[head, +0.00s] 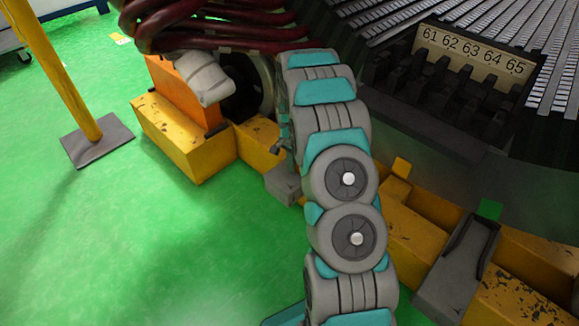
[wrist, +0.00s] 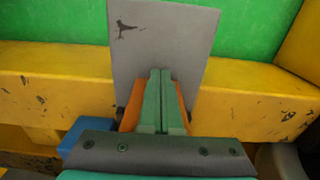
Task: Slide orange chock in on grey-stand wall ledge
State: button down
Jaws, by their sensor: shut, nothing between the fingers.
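In the wrist view my gripper (wrist: 161,74) is shut, its two green fingers side by side with nothing between them. An orange chock (wrist: 129,113) shows on both sides of the fingers, mostly hidden behind them, low against an upright grey plate (wrist: 185,42) of the stand. I cannot tell whether the fingers touch the chock or how far in it sits. In the head view my arm covers the middle. My gripper and this chock cannot be made out there. A grey stand (head: 283,186) shows partly beside my arm.
A yellow beam (wrist: 60,75) runs behind the plate; a blue block (wrist: 88,138) lies at lower left. The head view shows another grey stand (head: 455,275), a large orange block (head: 178,92), dark red cables (head: 210,30) and a yellow post (head: 60,75).

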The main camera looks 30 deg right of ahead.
jog(key=d, duration=0.1)
jog(key=w+d, duration=0.1)
jog(key=d, duration=0.2)
jog(key=shift+w+d, duration=0.35)
jog(key=shift+d, duration=0.05)
jog(key=shift+a, duration=0.1)
